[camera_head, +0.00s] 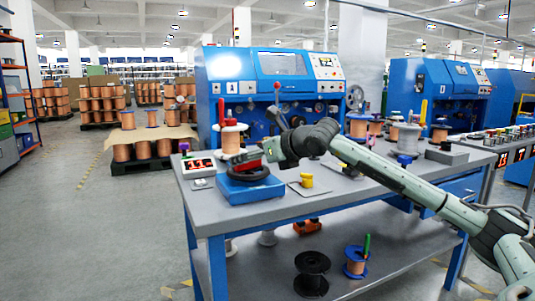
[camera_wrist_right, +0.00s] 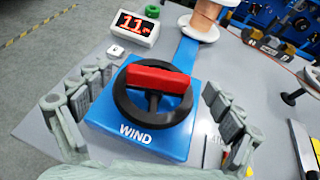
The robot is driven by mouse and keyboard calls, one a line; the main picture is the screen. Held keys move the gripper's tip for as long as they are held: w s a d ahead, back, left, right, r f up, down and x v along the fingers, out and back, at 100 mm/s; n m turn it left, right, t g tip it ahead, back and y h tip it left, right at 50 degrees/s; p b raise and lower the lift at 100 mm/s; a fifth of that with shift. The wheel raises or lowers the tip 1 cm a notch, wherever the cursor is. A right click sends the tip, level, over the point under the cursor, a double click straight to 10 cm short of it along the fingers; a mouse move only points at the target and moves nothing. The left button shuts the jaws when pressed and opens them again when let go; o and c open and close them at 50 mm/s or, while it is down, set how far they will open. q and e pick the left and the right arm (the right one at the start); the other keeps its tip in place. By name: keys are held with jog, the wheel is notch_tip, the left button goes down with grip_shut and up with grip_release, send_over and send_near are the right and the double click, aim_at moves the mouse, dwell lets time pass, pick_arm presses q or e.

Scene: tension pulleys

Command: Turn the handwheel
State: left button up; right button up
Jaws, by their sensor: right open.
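The handwheel (camera_wrist_right: 117,103) is a black ring with a red crossbar (camera_wrist_right: 158,79), mounted on a blue base (camera_wrist_right: 185,62) marked WIND. In the head view the handwheel (camera_head: 247,177) sits at the near left of the grey table, its red bar partly covered by my right gripper (camera_head: 271,152). In the right wrist view my right gripper (camera_wrist_right: 150,98) is open, with grey fingers on the left and right of the wheel. The fingers appear apart from the wheel and the bar, with nothing between them but the view of the wheel. My left gripper is not in view.
A display with red digits (camera_wrist_right: 136,27) stands beside the base. A copper spool (camera_head: 231,139) stands behind the wheel. A yellow knob (camera_head: 306,181) on a plate is to the right. Several spools stand farther back, before a blue machine (camera_head: 236,70).

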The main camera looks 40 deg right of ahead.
jog(key=v, duration=0.5)
jog(key=shift+d, duration=0.3)
jog(key=v, duration=0.4)
jog(key=shift+a, duration=0.3)
